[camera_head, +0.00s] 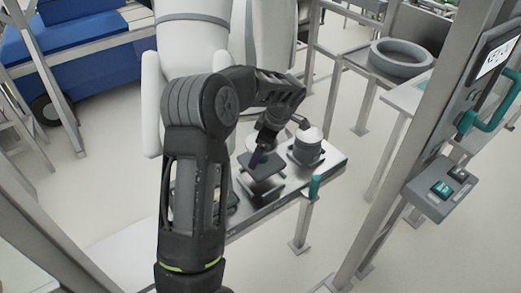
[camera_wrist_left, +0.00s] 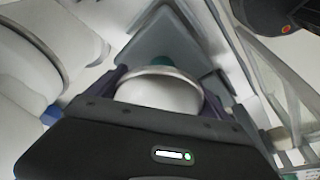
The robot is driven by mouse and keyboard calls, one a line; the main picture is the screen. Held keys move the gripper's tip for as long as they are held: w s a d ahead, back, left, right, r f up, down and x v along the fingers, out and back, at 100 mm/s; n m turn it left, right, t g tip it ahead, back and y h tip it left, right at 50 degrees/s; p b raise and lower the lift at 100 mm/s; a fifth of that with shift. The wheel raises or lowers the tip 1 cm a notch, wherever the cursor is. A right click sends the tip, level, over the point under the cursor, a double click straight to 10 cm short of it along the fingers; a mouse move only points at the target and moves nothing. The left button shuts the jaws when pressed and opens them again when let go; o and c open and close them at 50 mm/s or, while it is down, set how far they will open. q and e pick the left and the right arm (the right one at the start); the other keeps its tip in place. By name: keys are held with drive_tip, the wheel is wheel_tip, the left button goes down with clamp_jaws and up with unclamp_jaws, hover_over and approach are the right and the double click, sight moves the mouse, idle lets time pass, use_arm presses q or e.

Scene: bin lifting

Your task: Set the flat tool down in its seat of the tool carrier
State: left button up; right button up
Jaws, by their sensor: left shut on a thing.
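My left gripper (camera_head: 262,150) reaches down over the tool carrier (camera_head: 325,165), a long grey bench-like rack. It is shut on the flat tool (camera_head: 270,168), a dark grey plate with a teal grip. The plate sits over a darker flat spot on the carrier; I cannot tell if it touches. In the left wrist view, the gripper's fingers (camera_wrist_left: 163,88) flank a white rounded part with a metal rim. The flat tool's plate (camera_wrist_left: 165,40) shows beyond it, with teal at its middle. The gripper hides the grip and the seat's edges. My right gripper is not in view.
A round tool (camera_head: 307,146) with a pale top stands on the carrier just right of the flat tool. A teal-capped post (camera_head: 314,187) rises at the carrier's near edge. A metal frame with a button box (camera_head: 440,190) stands at right. A grey ring (camera_head: 401,58) lies behind.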

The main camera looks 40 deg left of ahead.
sight(261, 164)
use_arm(q)
drive_tip(key=shift+w, duration=0.1)
drive_tip(key=shift+f+b, duration=0.65)
drive_tip(key=shift+f, duration=0.75)
drive_tip(key=shift+f+b, duration=0.8)
drive_tip(key=shift+b, duration=0.1)
drive_tip(key=shift+r+b, duration=0.1)
drive_tip(key=shift+b, duration=0.55)
drive_tip(key=shift+f+b, duration=1.1)
drive_tip(key=shift+b, duration=0.25)
idle(1.3)
idle(0.5)
